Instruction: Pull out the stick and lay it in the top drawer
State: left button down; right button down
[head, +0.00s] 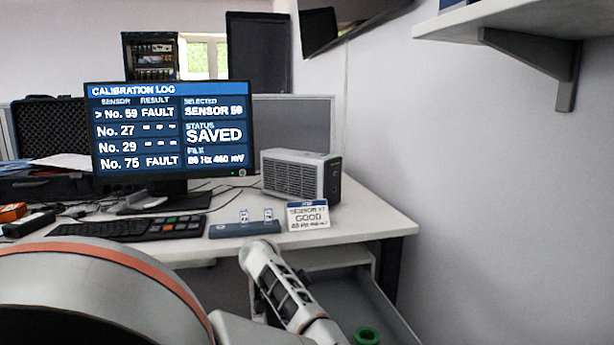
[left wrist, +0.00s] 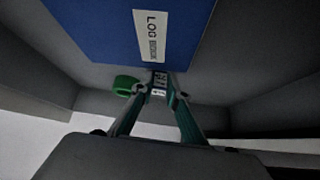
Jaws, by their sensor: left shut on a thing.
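My left gripper (left wrist: 158,92) is over the inside of an open drawer, its two green fingers closed on a small stick (left wrist: 159,80) with a white and dark label. The open top drawer (head: 388,303) is below the desk's right end in the head view; its grey inside (left wrist: 95,73) fills much of the left wrist view. A blue log book (left wrist: 95,22) with a white LOG label and a green ring-shaped roll (left wrist: 125,84) are in it. The roll also shows in the head view (head: 367,335). Whether the stick touches the drawer floor I cannot tell. My right gripper is not in view.
On the desk are a monitor (head: 170,130) reading SAVED, a keyboard (head: 120,228), a blue holder (head: 244,230) with two small upright tags, a GOOD card (head: 308,215) and a grey box unit (head: 300,175). The wall is close on the right; a shelf (head: 520,22) overhangs it.

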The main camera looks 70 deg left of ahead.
pick_arm(q)
jog(key=shift+f, duration=0.15)
jog(key=c, duration=1.9)
grip_release()
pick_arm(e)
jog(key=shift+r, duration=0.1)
